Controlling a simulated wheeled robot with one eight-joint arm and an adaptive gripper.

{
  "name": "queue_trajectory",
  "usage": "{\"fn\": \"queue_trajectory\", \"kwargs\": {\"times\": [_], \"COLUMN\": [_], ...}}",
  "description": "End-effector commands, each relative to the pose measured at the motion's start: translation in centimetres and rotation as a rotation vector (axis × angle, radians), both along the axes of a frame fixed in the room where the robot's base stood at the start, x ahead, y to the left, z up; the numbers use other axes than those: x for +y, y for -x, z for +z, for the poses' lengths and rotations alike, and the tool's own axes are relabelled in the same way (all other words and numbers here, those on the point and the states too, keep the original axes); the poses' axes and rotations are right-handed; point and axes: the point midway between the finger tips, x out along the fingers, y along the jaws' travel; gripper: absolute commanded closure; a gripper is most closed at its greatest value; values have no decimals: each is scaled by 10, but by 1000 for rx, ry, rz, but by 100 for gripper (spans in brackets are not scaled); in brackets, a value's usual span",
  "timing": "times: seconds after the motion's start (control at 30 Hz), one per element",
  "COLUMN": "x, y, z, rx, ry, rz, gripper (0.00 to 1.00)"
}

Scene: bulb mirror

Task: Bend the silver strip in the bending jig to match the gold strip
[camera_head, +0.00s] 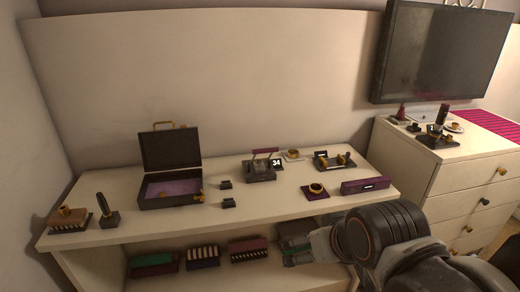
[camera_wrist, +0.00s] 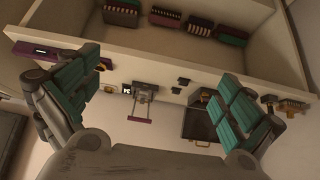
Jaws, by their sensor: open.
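I cannot make out a silver strip or a gold strip in either view. My gripper (camera_head: 297,238) is in front of the desk, low by its front edge and apart from the device.
An open black case (camera_head: 170,188) stands left of the device, with two small black blocks between. The shelf below holds several boxes.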

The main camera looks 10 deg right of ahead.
Motion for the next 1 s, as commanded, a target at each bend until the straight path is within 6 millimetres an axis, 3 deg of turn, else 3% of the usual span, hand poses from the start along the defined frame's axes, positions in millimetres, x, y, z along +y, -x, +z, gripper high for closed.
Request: {"fn": "queue_trajectory", "kwargs": {"times": [0.67, 0.83, 1.0], "x": [0, 0, -2], "y": [-3, -33, -88], "z": [1, 8, 18], "rx": [-6, -61, -168], "ry": [-1, 1, 2], "rz": [1, -2, -5], "gripper": [0, 0, 0]}}
